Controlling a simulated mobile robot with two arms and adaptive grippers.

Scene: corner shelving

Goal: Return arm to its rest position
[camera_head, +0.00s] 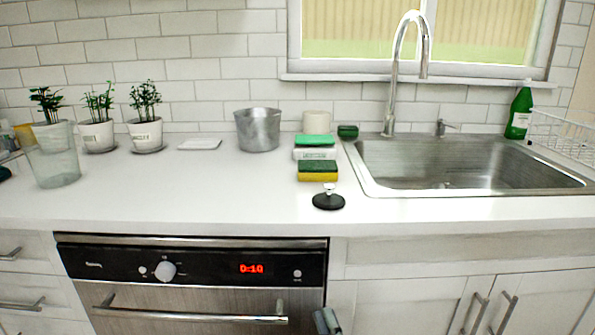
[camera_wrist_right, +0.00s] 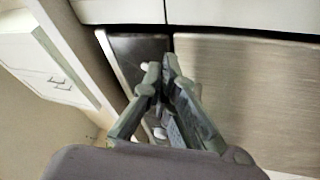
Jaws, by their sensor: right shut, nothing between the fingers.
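My right gripper (camera_head: 327,321) shows at the bottom edge of the head view, low in front of the right side of the oven front. In the right wrist view its two grey-green fingers (camera_wrist_right: 160,72) come together at the tips, shut with nothing between them. Only the gripper's top part shows in the head view; the arm behind it is out of frame. My left gripper is not in view.
The oven (camera_head: 190,302) has a long handle (camera_head: 190,314) left of the gripper. Cabinet doors with handles (camera_head: 508,314) stand to the right. Above, the white counter (camera_head: 230,195) bears a black round stopper (camera_head: 328,201), sponges (camera_head: 317,171), a metal pot (camera_head: 257,130) and plants.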

